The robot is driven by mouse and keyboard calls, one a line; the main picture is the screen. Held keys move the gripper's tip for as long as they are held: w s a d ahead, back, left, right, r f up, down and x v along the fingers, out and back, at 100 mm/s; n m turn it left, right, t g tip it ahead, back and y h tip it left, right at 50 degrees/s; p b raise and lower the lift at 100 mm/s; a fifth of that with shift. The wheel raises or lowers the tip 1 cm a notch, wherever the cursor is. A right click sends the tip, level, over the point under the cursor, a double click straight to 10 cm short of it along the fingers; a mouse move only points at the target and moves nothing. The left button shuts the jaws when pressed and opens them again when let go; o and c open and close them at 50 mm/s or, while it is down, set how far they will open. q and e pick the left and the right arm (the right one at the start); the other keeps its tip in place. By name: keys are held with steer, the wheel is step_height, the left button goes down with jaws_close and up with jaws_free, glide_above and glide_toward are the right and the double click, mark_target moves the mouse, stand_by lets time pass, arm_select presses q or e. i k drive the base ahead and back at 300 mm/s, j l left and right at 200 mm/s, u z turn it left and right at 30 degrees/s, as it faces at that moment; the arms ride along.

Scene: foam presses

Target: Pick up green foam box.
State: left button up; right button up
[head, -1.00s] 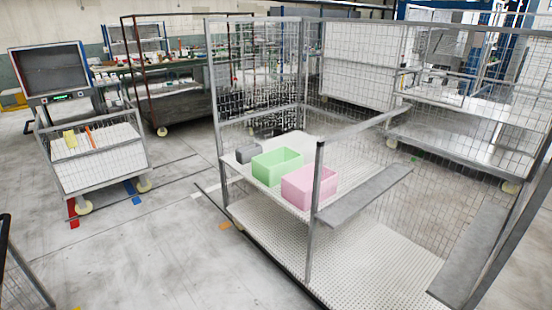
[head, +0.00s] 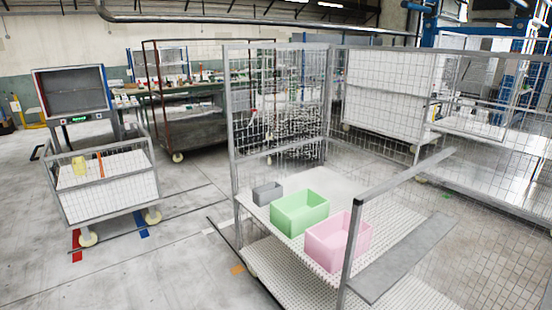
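The green foam box (head: 300,213) is an open-topped box on the white shelf (head: 345,177) of a grey wire-mesh cage trolley. It stands between a small grey box (head: 267,193) on its left and a pink foam box (head: 338,241) on its right. The pink box is close to its right corner, and I cannot tell whether they touch. Neither of my grippers shows in the head view.
The trolley's metal post (head: 347,262) and rail stand in front at the right. A smaller cart (head: 108,187) with yellow and orange items stands at the left. Clear floor (head: 150,270) lies before them. Mesh racks and a brown-framed cart (head: 190,132) stand behind.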

mark_target(295, 213)
steer(key=i, duration=2.75)
steer(key=i+z, duration=0.1)
steer(key=i, duration=0.55)
steer(key=i+j+z, duration=0.1)
steer(key=i, duration=0.55)
